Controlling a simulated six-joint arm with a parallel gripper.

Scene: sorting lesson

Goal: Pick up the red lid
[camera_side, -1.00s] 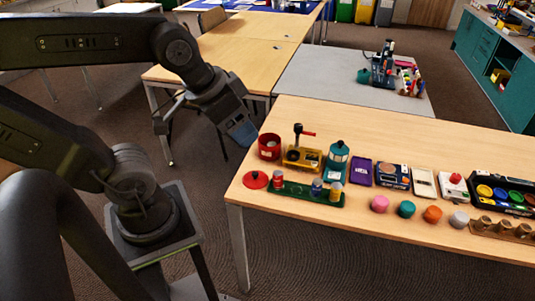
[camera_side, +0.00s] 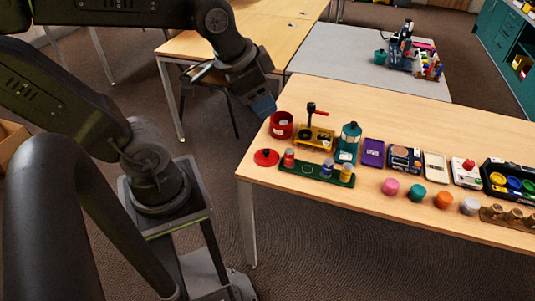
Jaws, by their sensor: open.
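The red lid (camera_side: 266,157) lies flat near the left end of the wooden table, close to its edge. A red pot (camera_side: 281,125) stands just behind it. My gripper (camera_side: 263,106) hangs above and behind the lid, near the table's left edge and beside the red pot, pointing down. It is apart from the lid and holds nothing that I can see. Its fingers are small and dark in this view, so the gap between them is hard to make out.
A green tray (camera_side: 312,172) with small jars sits right of the lid. A yellow device with a red-handled crank (camera_side: 313,136) and a teal lantern-like object (camera_side: 348,140) stand behind it. Coloured round pieces (camera_side: 390,187) line the front. The table's left corner is bare.

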